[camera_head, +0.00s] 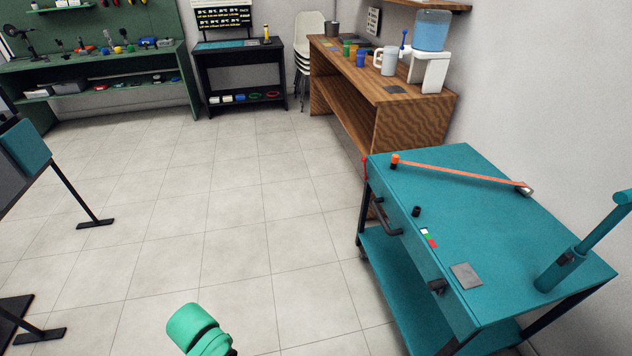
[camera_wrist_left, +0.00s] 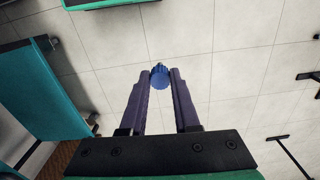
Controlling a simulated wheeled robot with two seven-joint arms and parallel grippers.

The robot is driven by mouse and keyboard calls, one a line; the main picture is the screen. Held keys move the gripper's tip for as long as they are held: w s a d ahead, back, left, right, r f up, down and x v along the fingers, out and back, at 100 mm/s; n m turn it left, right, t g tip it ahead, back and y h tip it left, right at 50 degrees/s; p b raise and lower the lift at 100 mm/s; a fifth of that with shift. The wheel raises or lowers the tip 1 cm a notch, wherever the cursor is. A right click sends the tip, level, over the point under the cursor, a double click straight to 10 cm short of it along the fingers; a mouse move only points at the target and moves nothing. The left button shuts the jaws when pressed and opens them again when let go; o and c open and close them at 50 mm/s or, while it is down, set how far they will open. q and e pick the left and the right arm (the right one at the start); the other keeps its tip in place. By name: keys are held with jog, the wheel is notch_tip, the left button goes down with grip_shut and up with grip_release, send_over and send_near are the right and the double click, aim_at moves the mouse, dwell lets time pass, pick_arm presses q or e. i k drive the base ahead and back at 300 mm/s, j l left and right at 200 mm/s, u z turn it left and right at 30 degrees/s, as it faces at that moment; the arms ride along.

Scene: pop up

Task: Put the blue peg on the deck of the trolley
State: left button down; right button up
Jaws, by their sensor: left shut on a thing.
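In the left wrist view my left gripper (camera_wrist_left: 160,78) is shut on the blue peg (camera_wrist_left: 160,77), which sits between its fingertips above the pale tiled floor. In the head view the peg and both grippers are out of sight. The teal trolley (camera_head: 455,215) stands at the right of the head view, with a flat top, a dark side handle and a lower shelf (camera_head: 400,280). A teal surface, likely the trolley, shows at the left of the left wrist view (camera_wrist_left: 50,90), apart from the peg.
On the trolley top lie an orange strap (camera_head: 460,173), a small black cylinder (camera_head: 416,211) and a grey plate (camera_head: 466,275); a teal post (camera_head: 565,258) stands at its right. A wooden bench (camera_head: 400,110) is behind. A dark-legged stand (camera_head: 80,195) is at left. Open floor lies between.

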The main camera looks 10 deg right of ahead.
aim_at(433, 188)
jog(key=i+j+z, duration=0.15)
jog(key=i+z, duration=0.3)
jog(key=i+j+z, duration=0.4)
jog(key=i, duration=0.15)
jog(key=l, duration=0.1)
